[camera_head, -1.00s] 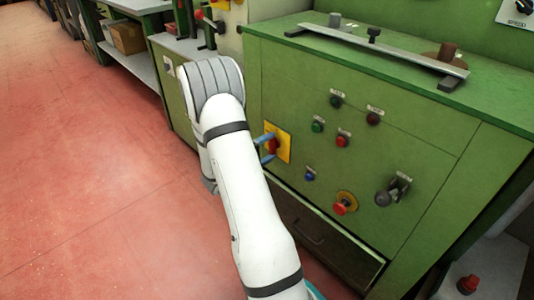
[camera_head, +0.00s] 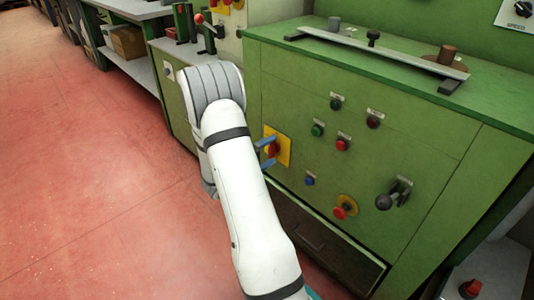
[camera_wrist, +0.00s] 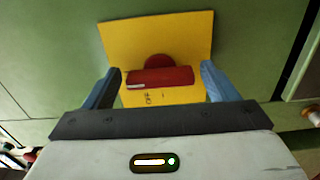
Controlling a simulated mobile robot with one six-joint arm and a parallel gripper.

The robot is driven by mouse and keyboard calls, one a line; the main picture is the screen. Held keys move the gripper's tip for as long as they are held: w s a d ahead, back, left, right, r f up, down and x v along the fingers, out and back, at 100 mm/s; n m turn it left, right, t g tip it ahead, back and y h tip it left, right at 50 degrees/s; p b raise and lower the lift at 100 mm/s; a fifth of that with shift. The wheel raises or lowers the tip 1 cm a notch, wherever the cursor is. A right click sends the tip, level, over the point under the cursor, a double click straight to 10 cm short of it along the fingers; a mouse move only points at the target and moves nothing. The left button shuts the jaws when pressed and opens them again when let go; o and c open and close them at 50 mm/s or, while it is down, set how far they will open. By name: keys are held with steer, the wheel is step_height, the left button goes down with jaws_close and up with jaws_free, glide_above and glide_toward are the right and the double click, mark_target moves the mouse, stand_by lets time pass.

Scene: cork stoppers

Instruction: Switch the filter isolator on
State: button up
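The filter isolator is most likely the red rotary handle (camera_wrist: 160,77) on a yellow plate (camera_wrist: 188,33) on the green cabinet front. In the wrist view its bar lies nearly level across the picture, with a white mark at its left end. My gripper (camera_wrist: 161,76) is open, with one blue finger just beyond each end of the bar. Small gaps seem to show there; contact is unclear. In the head view the red handle (camera_head: 271,150) is partly hidden by my gripper (camera_head: 265,153), and the yellow plate (camera_head: 284,147) shows behind.
Nearby on the cabinet (camera_head: 440,150) are a blue button (camera_head: 310,180), a red mushroom button (camera_head: 340,212) on a yellow disc, a black-knobbed lever (camera_head: 385,201) and several smaller buttons. A dark drawer opening (camera_head: 312,235) lies below. The red floor at left is clear.

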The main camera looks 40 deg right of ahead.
steer(key=shift+o, duration=0.6)
steer(key=shift+a, duration=0.1)
steer(key=shift+w+a+r, duration=0.1)
steer(key=shift+a, duration=0.25)
steer(key=a+p, duration=0.2)
steer(key=a, duration=0.5)
steer(key=shift+s+p, duration=0.3)
steer(key=shift+s, duration=0.05)
